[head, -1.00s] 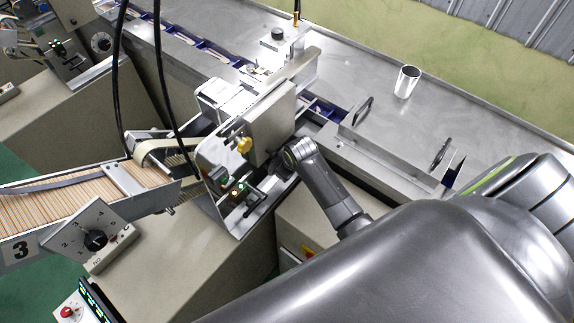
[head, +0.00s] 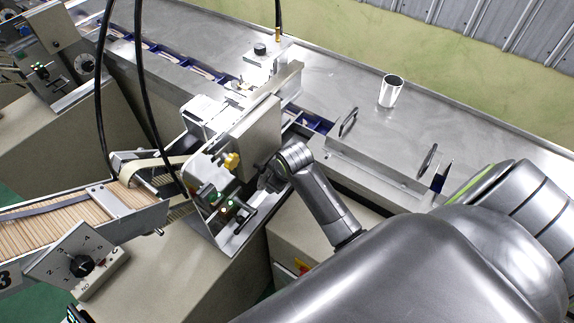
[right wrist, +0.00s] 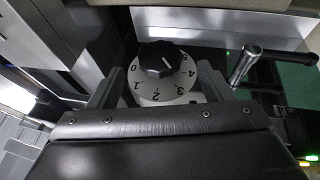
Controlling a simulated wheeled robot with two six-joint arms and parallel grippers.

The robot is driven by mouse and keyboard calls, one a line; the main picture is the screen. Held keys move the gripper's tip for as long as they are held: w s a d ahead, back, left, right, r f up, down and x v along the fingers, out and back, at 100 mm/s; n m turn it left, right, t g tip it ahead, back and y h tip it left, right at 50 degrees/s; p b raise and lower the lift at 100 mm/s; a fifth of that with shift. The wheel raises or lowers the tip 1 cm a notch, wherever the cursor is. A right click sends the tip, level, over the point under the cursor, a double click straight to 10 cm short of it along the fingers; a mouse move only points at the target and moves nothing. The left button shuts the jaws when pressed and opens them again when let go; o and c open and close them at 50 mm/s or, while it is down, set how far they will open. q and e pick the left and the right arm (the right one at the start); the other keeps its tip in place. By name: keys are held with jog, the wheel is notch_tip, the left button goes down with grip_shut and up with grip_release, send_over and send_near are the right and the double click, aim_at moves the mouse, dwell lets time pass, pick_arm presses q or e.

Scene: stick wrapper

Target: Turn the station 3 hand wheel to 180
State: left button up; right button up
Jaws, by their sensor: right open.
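In the right wrist view a black fluted knob (right wrist: 163,58) with a white pointer line stands on a white dial (right wrist: 170,91) marked with numbers from 0 upward. My right gripper (right wrist: 158,84) is open, with one finger on each side of the dial in that view. I cannot tell whether the fingers touch the knob or stop short of it. In the head view my right gripper (head: 268,180) is at the side of the station machine, partly hidden. My left gripper is out of view.
A metal bar handle (right wrist: 245,64) sticks out right of the dial. A yellow knob (head: 231,161) and lit buttons (head: 229,203) are on the station. Black cables (head: 150,90) hang in front of the machine. A metal cup (head: 391,91) stands on the steel conveyor table (head: 330,72).

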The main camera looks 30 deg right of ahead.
jog(key=v, duration=1.1)
jog(key=shift+r+b, duration=0.3)
jog(key=shift+b, duration=0.1)
